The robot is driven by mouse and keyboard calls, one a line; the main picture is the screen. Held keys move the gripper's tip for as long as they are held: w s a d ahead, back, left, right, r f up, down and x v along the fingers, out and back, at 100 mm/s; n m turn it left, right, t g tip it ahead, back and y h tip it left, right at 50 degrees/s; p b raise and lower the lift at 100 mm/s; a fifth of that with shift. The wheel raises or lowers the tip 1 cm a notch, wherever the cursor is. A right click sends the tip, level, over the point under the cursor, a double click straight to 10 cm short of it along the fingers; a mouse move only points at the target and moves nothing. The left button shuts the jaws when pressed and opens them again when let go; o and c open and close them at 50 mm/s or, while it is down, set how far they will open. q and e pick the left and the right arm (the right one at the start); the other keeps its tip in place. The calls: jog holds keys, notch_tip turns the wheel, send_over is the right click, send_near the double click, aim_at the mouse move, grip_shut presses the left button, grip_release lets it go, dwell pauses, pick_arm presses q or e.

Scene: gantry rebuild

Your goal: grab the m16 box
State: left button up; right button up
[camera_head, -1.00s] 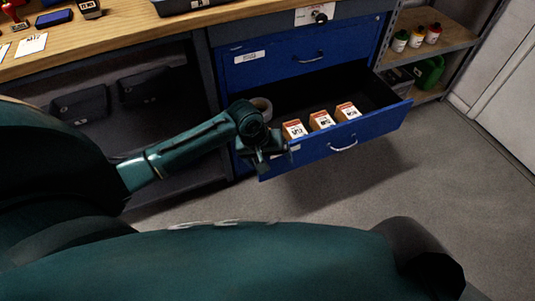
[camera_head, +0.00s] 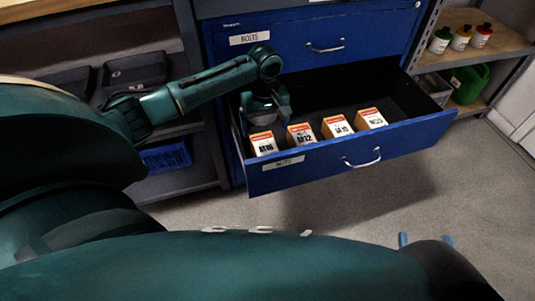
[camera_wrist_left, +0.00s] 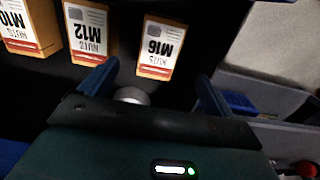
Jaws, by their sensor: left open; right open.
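The M16 box (camera_head: 262,144), orange-brown with a white label, stands leftmost at the front of the open blue drawer (camera_head: 318,163). It also shows in the left wrist view (camera_wrist_left: 160,46), beyond the fingertips. My left gripper (camera_head: 271,105) hangs over the drawer, behind the M16 box. In the left wrist view its blue fingers (camera_wrist_left: 155,82) are spread apart with no box between them. My right gripper (camera_head: 425,241) is at the lower right of the head view, its blue fingertips apart, far from the drawer.
The M12 box (camera_head: 301,136), the M10 box (camera_head: 337,126) and another box (camera_head: 370,119) stand in a row to the right. A round grey object (camera_wrist_left: 131,96) sits below my left fingers. A closed drawer labelled BOLTS (camera_head: 310,46) is above. Shelves flank the cabinet.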

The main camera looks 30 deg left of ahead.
aim_at(265, 139)
pick_arm(q)
notch_tip(265, 139, down, 6)
jog(key=shift+r+b, duration=0.25)
jog(key=shift+b, duration=0.65)
jog(key=shift+f, duration=0.35)
notch_tip(265, 139, down, 4)
jog(key=b, duration=0.3)
jog(key=shift+w+a+f, duration=0.1)
jog(key=shift+a+f, duration=0.05)
pick_arm(e)
jog(key=shift+s+a+r+n+t+y, duration=0.1)
jog(key=shift+a+n+t+y, duration=0.4)
jog(key=shift+a+t+y, duration=0.6)
pick_arm(q)
jog(key=shift+c, duration=0.3)
pick_arm(e)
jog(key=shift+d, duration=0.25)
pick_arm(q)
jog(key=c, duration=1.3)
